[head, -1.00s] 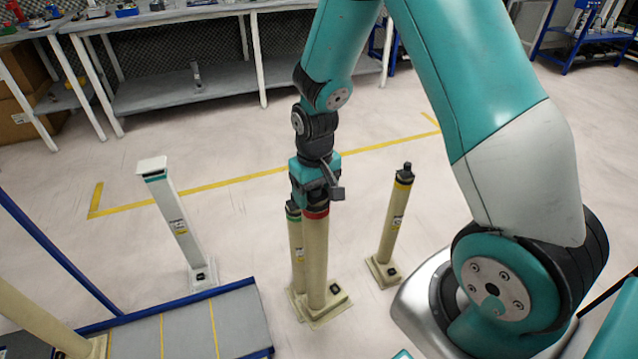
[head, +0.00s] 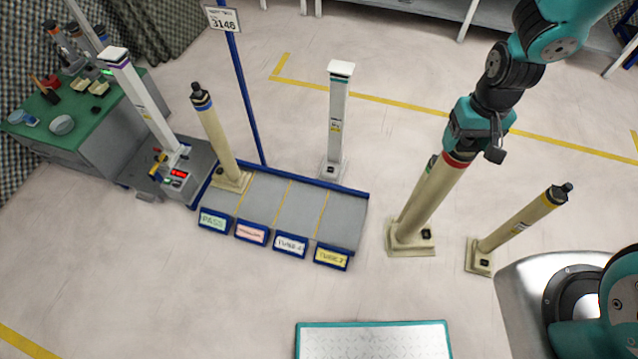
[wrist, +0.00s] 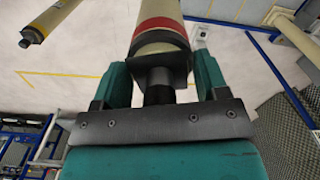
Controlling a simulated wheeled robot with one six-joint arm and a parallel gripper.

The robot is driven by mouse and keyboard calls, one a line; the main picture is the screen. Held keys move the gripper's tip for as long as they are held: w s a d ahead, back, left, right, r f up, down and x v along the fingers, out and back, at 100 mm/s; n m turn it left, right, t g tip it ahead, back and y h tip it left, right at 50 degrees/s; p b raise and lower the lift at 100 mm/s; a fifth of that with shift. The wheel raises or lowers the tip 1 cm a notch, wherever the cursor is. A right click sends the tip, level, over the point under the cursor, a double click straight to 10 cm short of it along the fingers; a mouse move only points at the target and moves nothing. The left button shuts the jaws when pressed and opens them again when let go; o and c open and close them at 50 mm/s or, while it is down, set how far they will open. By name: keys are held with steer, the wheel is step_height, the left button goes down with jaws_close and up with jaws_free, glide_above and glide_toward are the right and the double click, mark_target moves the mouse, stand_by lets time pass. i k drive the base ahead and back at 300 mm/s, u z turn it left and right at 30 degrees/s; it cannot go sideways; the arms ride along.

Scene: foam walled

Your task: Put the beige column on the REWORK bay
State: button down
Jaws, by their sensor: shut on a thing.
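My gripper (head: 473,143) is shut on the top of a beige column with a red band (head: 440,190). The column's square base is at or near the floor; I cannot tell if it is lifted. In the wrist view my gripper (wrist: 160,80) has its jaws on either side of the column's dark neck below the red band (wrist: 162,28). A green-banded beige column (head: 418,190) is mostly hidden behind it. The low grey rack (head: 305,205) has several bays with front labels: green PASS (head: 213,222), a pink label (head: 251,234) too blurred to read surely, white and yellow.
A blue-banded beige column (head: 218,140) stands in the PASS bay; the other bays look empty. A yellow-banded column (head: 520,228) stands to the right. A white column (head: 337,120) stands behind the rack, and another (head: 145,105) at left. A blue signpost (head: 245,100) rises behind the rack.

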mark_target(267, 189)
steer(key=u, duration=2.4)
steer(key=i, duration=2.7)
steer(key=z, duration=2.95)
